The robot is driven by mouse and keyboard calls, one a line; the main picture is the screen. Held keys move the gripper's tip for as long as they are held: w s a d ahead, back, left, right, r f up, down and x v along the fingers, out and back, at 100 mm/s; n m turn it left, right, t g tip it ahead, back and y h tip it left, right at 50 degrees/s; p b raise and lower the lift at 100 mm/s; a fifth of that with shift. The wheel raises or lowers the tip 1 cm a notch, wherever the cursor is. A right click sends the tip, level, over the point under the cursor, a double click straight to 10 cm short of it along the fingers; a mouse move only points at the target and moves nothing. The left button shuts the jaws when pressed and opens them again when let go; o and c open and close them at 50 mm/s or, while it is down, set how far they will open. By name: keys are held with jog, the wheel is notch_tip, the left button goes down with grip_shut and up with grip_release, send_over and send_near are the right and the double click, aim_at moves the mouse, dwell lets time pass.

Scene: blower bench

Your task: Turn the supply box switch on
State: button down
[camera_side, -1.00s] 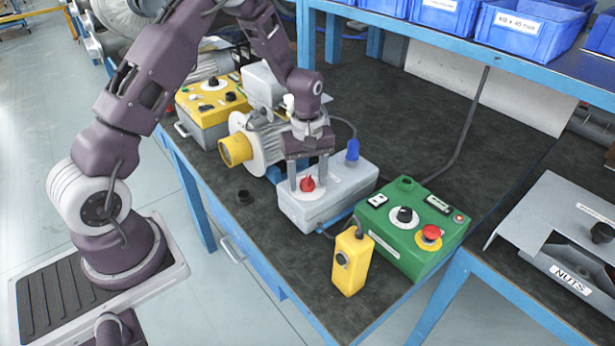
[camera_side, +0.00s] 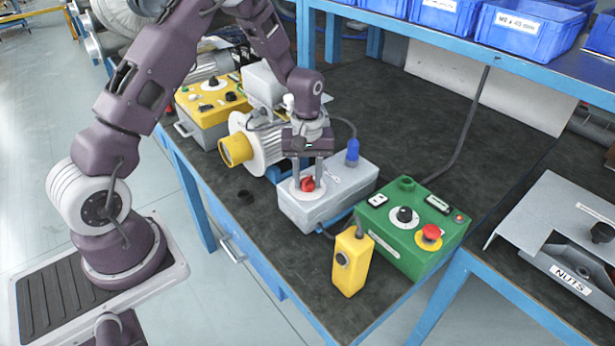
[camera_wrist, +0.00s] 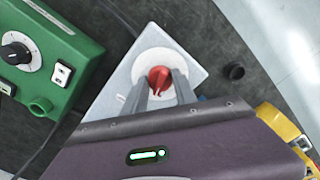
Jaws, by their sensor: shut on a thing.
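The supply box (camera_side: 335,205) is a light grey box on the dark bench top, with a blue plug (camera_side: 352,153) at its back edge. Its switch is a red rotary knob (camera_side: 307,184) on a pale round plate. My gripper (camera_side: 307,182) points down over the box with its fingers on either side of the knob. In the wrist view the red knob (camera_wrist: 159,77) sits at the fingertips, and the gripper (camera_wrist: 160,85) is shut on it. The fingers partly cover the knob and its plate, and I cannot read the position marks.
A green control box (camera_side: 410,235) with a red button and a yellow pendant box (camera_side: 351,262) stand right of the supply box. A motor with a yellow end (camera_side: 236,150) and a yellow control box (camera_side: 207,106) stand to the left. A black cap (camera_side: 245,197) lies near the front edge.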

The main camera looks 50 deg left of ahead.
aim_at(307, 178)
jog(key=m, duration=0.5)
jog(key=shift+m, duration=0.3)
jog(key=m, duration=0.5)
jog(key=shift+m, duration=0.3)
jog(key=c, duration=1)
grip_release()
notch_tip(307, 178, up, 7)
jog(key=shift+r, duration=0.1)
